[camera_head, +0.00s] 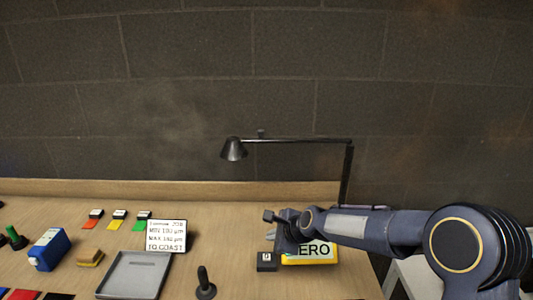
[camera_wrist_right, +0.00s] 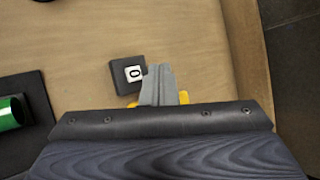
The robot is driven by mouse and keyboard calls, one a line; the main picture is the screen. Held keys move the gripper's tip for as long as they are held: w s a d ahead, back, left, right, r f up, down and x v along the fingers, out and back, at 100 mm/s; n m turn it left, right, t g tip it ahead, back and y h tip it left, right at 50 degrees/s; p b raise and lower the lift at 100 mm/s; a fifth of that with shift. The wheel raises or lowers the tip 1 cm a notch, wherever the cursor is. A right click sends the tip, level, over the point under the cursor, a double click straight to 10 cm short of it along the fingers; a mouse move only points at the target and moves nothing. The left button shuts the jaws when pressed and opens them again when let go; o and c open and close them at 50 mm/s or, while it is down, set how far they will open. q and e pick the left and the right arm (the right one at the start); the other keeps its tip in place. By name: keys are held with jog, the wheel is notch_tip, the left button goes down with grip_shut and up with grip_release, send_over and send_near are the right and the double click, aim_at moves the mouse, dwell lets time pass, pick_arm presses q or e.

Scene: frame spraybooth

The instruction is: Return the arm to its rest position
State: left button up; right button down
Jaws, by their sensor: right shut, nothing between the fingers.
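My right arm comes in from the right in the head view, and its gripper (camera_head: 282,232) is over the right part of the bench. In the wrist view the right gripper (camera_wrist_right: 160,78) is shut and empty. Beside its fingertips is a small black block marked 0 (camera_wrist_right: 122,77), also in the head view (camera_head: 267,262). A yellow thing with a white label ending in "ERO" (camera_head: 312,250) is partly hidden behind my gripper and wrist. I cannot tell whether the gripper touches either one. My left gripper is not in view.
A black desk lamp (camera_head: 234,149) stands behind my right arm. A brick wall (camera_head: 280,60) closes the back.

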jog(key=s+d+r+n+h, duration=0.1)
jog(key=s+d+r+n, duration=0.35)
jog(key=s+d, duration=0.3)
jog(key=s+d+r+n, duration=0.45)
jog(key=s+d, duration=0.25)
jog(key=s, duration=0.2)
jog(key=s+d+f+n, duration=0.1)
jog(key=s+n, duration=0.1)
jog(key=s, duration=0.4)
jog(key=s+d+f+n, duration=0.1)
jog(key=s+d+n, duration=0.1)
jog(key=s, duration=0.5)
jog(key=s+d+f+n+g+h, duration=0.1)
jog(key=s+n, duration=0.2)
jog(key=s, duration=0.4)
jog(key=shift+s+d+f+n, duration=0.15)
jog(key=shift+f+n, duration=0.05)
jog(key=shift+n, duration=0.1)
